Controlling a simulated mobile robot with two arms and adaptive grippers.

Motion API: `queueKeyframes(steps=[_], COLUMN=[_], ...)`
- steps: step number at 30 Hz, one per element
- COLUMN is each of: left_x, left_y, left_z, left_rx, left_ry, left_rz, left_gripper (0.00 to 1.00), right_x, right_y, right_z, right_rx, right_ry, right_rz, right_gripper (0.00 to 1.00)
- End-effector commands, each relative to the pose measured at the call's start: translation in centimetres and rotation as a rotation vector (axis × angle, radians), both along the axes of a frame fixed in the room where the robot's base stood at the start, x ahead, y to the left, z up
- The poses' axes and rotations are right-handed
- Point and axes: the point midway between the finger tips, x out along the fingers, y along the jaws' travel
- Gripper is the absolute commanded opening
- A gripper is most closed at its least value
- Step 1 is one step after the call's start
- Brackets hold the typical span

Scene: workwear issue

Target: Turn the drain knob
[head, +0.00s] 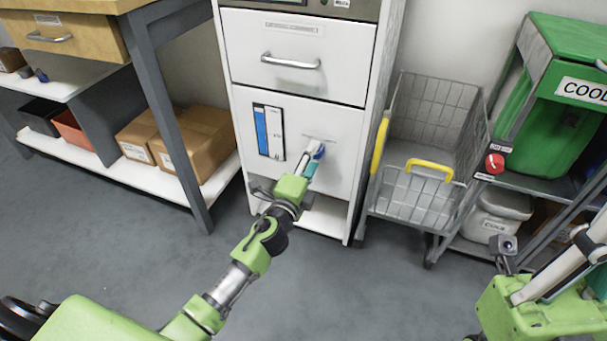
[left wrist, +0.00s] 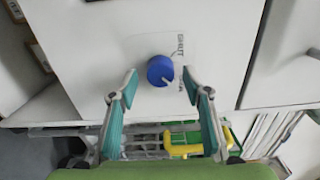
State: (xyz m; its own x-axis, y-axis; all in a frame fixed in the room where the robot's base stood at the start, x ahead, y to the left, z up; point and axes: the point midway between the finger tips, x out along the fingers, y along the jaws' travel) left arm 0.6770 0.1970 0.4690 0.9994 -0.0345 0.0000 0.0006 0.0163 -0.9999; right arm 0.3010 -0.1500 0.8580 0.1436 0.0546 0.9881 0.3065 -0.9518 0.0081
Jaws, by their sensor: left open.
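The blue round knob (left wrist: 160,70) is on the white cabinet front, with printed lettering beside it that reads something like SHUT. A pale pointer mark on it points to the lower right in the left wrist view. In the head view the knob (head: 319,151) is partly hidden by my left gripper (head: 309,166). My left gripper (left wrist: 159,77) is open, its teal-padded fingers on either side of the knob; I see no clear contact. My right arm is at the right edge of the head view; its gripper (head: 506,250) shows only in part.
The cabinet (head: 350,115) has a drawer with a handle above. A wire cart (head: 415,195) with yellow handles stands at its right, beside a red knob (head: 495,163) and a green cooler (head: 560,100). A workbench with boxes (head: 185,140) is at the left. Grey floor is open in front.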

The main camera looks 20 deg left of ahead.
Motion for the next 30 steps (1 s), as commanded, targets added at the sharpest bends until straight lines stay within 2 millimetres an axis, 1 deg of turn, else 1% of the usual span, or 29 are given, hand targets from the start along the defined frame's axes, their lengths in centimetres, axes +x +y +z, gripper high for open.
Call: queueKeyframes(steps=[1, 9, 12, 15, 18, 21, 30], left_x=[-1.1, -6.6, -8.2, -9.3, -10.0, -10.2, -10.2], left_y=[0.0, 0.1, 0.2, 0.2, 0.3, 0.3, 0.3], left_z=[-0.2, -0.2, -0.1, -0.1, -0.1, 0.0, 0.0], left_rx=[0.000, -0.001, -0.002, -0.001, 0.000, 0.000, 0.000], left_ry=[0.003, 0.004, 0.003, 0.002, 0.002, 0.000, 0.000], left_rz=[-0.001, -0.001, 0.000, -0.002, -0.002, -0.001, -0.001], left_gripper=[0.44, 0.44, 0.44, 0.44, 0.44, 0.44, 0.44], right_x=[0.0, 0.0, 0.0, 0.0, 0.0, 0.0, 0.0], right_y=[0.0, 0.0, 0.0, 0.0, 0.0, 0.1, 0.1], right_z=[0.0, 0.0, 0.0, 0.0, 0.0, 0.0, 0.0], right_rx=[-0.001, -0.002, -0.002, -0.003, -0.003, -0.003, -0.003], right_ry=[0.001, 0.003, 0.003, 0.002, 0.002, 0.002, 0.002], right_rz=[0.000, 0.001, 0.001, 0.001, 0.001, 0.001, 0.001], right_gripper=[0.00, 0.00, 0.00, 0.00, 0.00, 0.00, 0.00])
